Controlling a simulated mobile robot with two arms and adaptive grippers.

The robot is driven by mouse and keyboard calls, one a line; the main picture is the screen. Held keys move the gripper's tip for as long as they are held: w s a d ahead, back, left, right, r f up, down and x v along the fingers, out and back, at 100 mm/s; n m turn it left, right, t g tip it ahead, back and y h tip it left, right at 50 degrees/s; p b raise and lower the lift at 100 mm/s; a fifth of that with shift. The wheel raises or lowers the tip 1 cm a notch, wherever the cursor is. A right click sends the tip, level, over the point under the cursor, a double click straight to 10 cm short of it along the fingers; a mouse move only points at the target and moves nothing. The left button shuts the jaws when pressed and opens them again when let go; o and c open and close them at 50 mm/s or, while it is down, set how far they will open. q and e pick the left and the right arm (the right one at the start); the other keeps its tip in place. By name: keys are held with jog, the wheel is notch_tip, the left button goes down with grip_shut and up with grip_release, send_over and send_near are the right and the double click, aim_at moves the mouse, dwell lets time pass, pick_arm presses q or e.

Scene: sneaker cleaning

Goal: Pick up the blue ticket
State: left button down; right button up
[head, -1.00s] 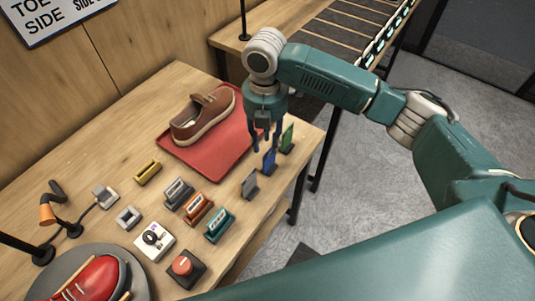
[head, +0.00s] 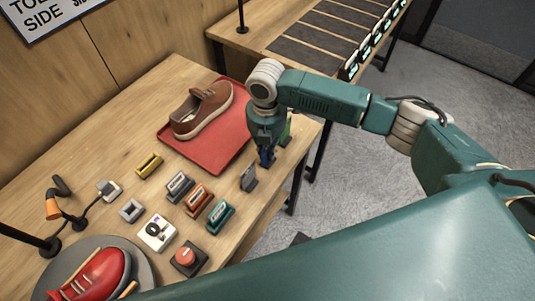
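The blue ticket (head: 267,160) stands upright near the right edge of the wooden table, mostly hidden by my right gripper. My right gripper (head: 266,152) points down right at the ticket, with its fingers around or just before it. The fingers are small and dark here, so I cannot tell whether they are closed on it. A green ticket (head: 286,132) stands just behind, partly covered by the gripper, and a grey ticket (head: 248,178) stands in front to the left. My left gripper is not in view.
A red tray (head: 210,157) with a brown shoe (head: 202,110) lies left of the gripper. Several small holders, a white device (head: 157,232) and a red-button box (head: 187,258) fill the table's front. A red shoe (head: 97,275) sits on a grey disc (head: 147,271).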

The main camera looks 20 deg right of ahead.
jog(key=shift+s, duration=0.1)
grip_shut()
jog(key=shift+r, duration=0.15)
jog(key=shift+r, duration=0.6)
notch_tip(320, 180, up, 19)
jog(key=b, duration=0.3)
jog(key=shift+f, duration=0.2)
jog(key=shift+a, duration=0.1)
